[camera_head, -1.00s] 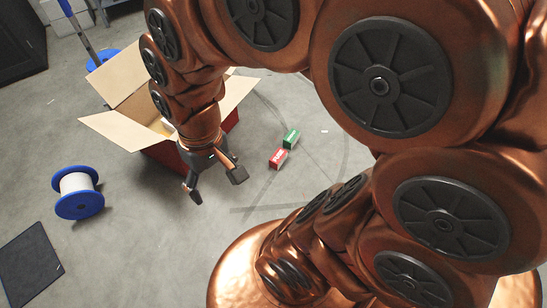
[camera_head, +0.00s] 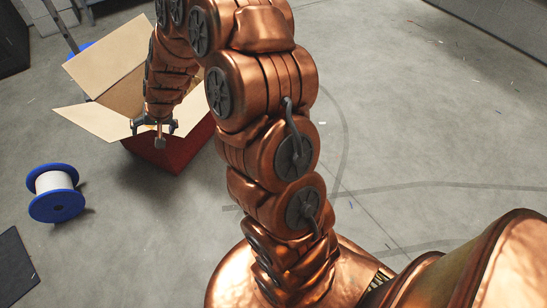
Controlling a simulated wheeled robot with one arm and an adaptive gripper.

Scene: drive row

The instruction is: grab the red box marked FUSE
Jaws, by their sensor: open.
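The red box marked FUSE does not show now; where it stood before, my own arm fills the view. The small green box that was beside it is hidden too. My gripper (camera_head: 155,130) is open, with its fingers spread and pointing down, and I see nothing between them. It appears over the near edge of the large open carton. I cannot tell how high it is above the carton.
The open carton (camera_head: 178,158), red outside with tan flaps, stands at the upper left. A blue-and-white spool (camera_head: 56,192) stands on the floor left of it. A dark mat (camera_head: 14,268) lies at the lower left. The floor on the right is largely clear.

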